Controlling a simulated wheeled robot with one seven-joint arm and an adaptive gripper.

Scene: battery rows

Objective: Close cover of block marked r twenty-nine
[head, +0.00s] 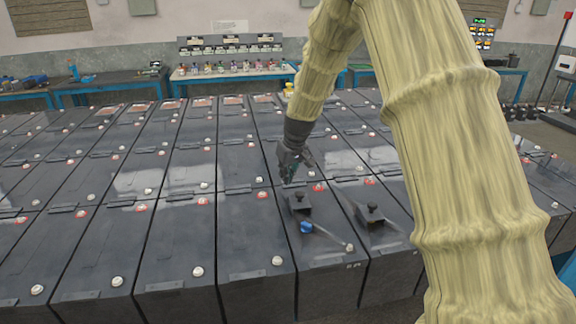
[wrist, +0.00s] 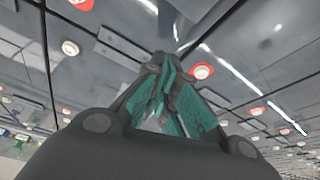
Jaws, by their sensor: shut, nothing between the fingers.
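My gripper (head: 293,172), dark with teal finger pads, hangs over the battery rows. In the wrist view its fingers (wrist: 165,85) are together and empty. Below it in the head view are two dark caps with knobs, a left one (head: 300,203) and a right one (head: 371,214), on neighbouring front-row blocks. A blue round opening or plug (head: 306,227) shows just in front of the left cap. The gripper is behind and above the left cap, apart from it. I cannot read any block marking, so I cannot tell which is r twenty-nine.
Dark battery blocks (head: 245,236) with white and red terminals fill the floor in tight rows. My own sleeved arm hides part of the right side. A bench (head: 228,73) with small bottles stands at the back wall. The air above the front-left blocks is clear.

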